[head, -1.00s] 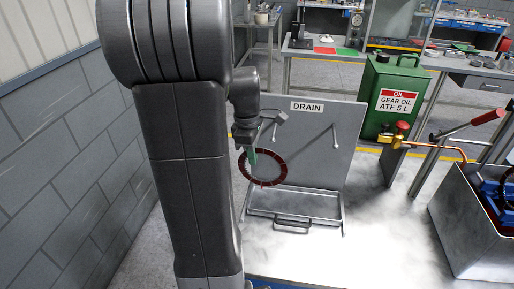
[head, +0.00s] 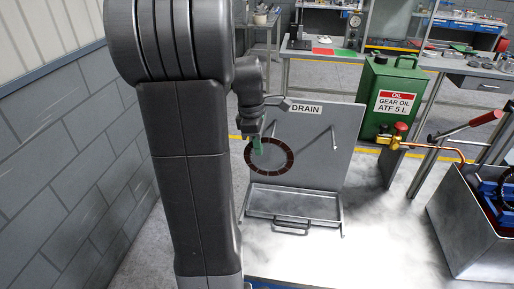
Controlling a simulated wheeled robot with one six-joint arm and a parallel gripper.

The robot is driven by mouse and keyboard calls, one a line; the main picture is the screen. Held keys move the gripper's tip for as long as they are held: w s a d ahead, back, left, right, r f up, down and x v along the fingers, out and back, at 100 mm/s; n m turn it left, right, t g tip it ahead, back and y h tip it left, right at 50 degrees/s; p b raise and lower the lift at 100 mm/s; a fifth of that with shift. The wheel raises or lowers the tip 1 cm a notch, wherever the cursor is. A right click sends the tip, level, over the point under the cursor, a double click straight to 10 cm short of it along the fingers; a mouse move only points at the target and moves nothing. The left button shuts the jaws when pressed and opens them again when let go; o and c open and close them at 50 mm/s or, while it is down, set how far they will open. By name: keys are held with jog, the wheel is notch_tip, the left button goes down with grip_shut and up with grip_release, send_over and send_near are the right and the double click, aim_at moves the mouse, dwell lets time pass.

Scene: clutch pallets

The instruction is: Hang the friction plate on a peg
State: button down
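The friction plate (head: 270,174) is a thin dark brown-red ring, standing face-on in front of the left half of the grey DRAIN board (head: 312,160). My gripper (head: 257,147), with green fingertips, is at the plate's upper left rim and appears shut on it. The left peg (head: 274,129) shows just above the plate's top edge, beside my gripper. I cannot tell whether the plate touches this peg. The right peg (head: 335,138) is bare. My arm hides the area to the left of the board.
A drip tray (head: 293,217) with a handle lies below the board. A green oil can (head: 390,98) stands behind it to the right. A red-handled lever (head: 484,119) and a grey metal bin (head: 462,232) are at the right. A block wall (head: 60,170) is at the left.

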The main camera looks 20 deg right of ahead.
jog(key=w+d+f, duration=0.1)
jog(key=w+d, duration=0.2)
jog(key=w, duration=0.3)
jog(key=shift+w+f, duration=0.2)
dwell(0.7)
dwell(0.3)
jog(key=c, duration=1.6)
grip_release()
jog(key=shift+p, duration=0.35)
jog(key=shift+w+a+r+p, duration=0.1)
jog(key=shift+a+r+p, duration=0.1)
jog(key=shift+r+p, duration=1.45)
jog(key=shift+w+a+r+p, duration=0.1)
jog(key=shift+a+r+p, duration=0.05)
jog(key=shift+r+p, duration=1.45)
jog(key=shift+r+b, duration=0.1)
jog(key=shift+b, duration=0.2)
